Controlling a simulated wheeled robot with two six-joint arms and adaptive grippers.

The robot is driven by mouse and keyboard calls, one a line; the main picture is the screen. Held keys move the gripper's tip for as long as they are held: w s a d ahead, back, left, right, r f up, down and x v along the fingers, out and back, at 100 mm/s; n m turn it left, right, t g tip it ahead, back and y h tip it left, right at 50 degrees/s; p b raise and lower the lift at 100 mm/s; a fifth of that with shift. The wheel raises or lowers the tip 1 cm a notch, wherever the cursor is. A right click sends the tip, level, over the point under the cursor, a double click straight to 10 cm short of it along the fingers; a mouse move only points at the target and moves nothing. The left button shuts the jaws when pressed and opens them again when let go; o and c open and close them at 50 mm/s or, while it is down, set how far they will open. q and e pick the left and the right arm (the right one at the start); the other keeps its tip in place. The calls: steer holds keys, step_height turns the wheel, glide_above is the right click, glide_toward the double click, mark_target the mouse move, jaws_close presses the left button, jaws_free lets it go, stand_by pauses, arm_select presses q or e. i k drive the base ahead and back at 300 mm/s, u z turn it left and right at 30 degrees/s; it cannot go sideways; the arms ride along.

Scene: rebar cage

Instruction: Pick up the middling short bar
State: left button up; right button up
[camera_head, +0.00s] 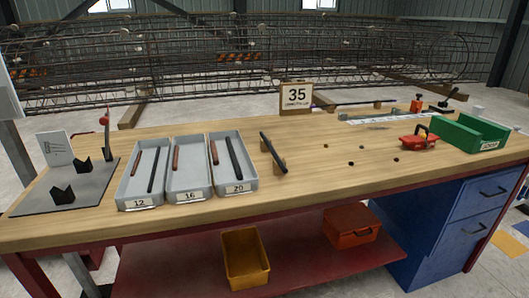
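Three grey trays stand on the left half of the wooden bench, labelled 12 (139,204), 16 (190,197) and 20 (238,189). The short bar in the 12 tray (136,163) looks thinner, and the one in the 20 tray (214,153) thicker. Neither of my grippers shows in the view.
A dark bar (272,153) rests on wooden blocks right of the trays. A grey plate (85,187) with black V-blocks lies left. The bench's front middle is clear.

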mark_target(282, 166)
steer(key=u, duration=1.6)
steer(key=k, duration=0.3)
steer(key=z, duration=0.45)
steer(key=i, duration=0.25)
steer(key=z, duration=0.95)
steer(key=i, duration=0.9)
steer(key=u, duration=0.2)
